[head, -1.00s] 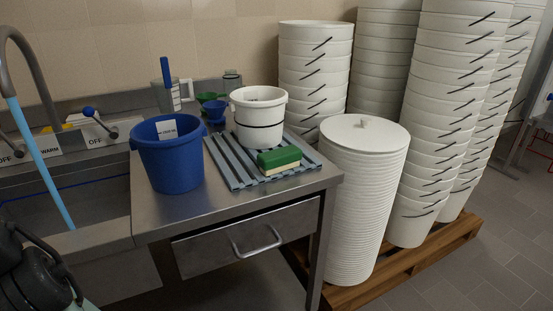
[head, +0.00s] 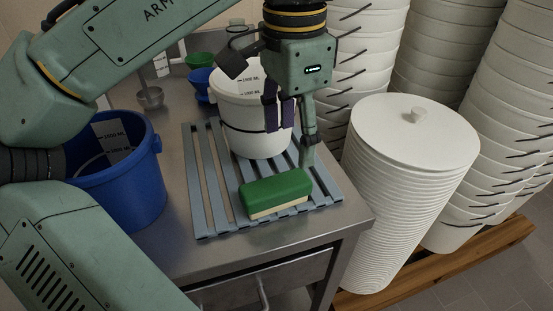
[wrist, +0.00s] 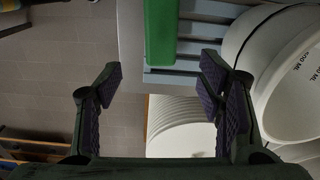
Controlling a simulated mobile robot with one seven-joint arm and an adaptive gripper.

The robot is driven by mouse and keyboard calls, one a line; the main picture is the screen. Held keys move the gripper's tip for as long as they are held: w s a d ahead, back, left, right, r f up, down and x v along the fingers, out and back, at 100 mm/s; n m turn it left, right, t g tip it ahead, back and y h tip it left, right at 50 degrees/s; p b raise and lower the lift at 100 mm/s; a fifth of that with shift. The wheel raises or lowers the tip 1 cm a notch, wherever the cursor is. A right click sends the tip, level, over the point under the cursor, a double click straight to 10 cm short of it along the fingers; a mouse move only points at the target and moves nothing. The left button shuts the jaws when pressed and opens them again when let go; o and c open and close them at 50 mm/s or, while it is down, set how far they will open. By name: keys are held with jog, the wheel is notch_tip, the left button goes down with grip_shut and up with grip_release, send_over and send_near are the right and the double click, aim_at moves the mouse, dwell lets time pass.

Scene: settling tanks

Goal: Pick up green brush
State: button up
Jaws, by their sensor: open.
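The green brush (head: 275,188), a block with a green top and a pale underside, lies on the grey slatted rack (head: 205,215) near the counter's front edge. In the wrist view the brush (wrist: 160,32) shows at the top, beyond the fingertips and cut off by the frame edge. My gripper (head: 289,142) points down above the rack, behind and slightly right of the brush in the head view, in front of the white bucket (head: 235,112). The gripper (wrist: 161,78) is open, with nothing between its purple-padded fingers.
A blue bucket (head: 140,190) stands left of the rack, partly behind my arm. A tall stack of white lids (head: 385,200) stands right of the counter, with stacks of white buckets (head: 500,100) behind on a wooden pallet (head: 480,255). Green and blue funnels sit at the back.

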aim_at(284, 180)
jog(key=f, duration=0.5)
jog(key=shift+s+a+f, duration=0.15)
jog(key=shift+s+a, duration=0.05)
jog(key=shift+s, duration=0.15)
jog(key=shift+w+a+f+p, duration=0.2)
jog(key=shift+f+p, duration=0.1)
jog(key=shift+f, duration=1.05)
jog(key=shift+w+a+f+p, duration=0.15)
jog(key=shift+f+p, duration=0.1)
jog(key=shift+f, duration=1.1)
jog(key=shift+d+f, duration=0.1)
jog(key=shift+f, duration=0.15)
jog(key=c, duration=1.3)
jog(key=shift+r, duration=0.2)
jog(key=shift+r, duration=0.3)
jog(key=r, duration=0.1)
jog(key=r+b, duration=0.1)
jog(key=r, duration=0.1)
jog(key=shift+s+a, duration=0.2)
jog(key=shift+s, duration=0.2)
jog(key=s+a, duration=0.2)
jog(key=s, duration=0.2)
jog(key=s+a+r+b, duration=0.1)
jog(key=s+a, duration=0.1)
jog(key=s, duration=0.3)
jog(key=s+a, duration=0.2)
jog(key=s, duration=0.2)
jog(key=shift+s+a+r+b, duration=0.3)
jog(key=shift+b, duration=0.1)
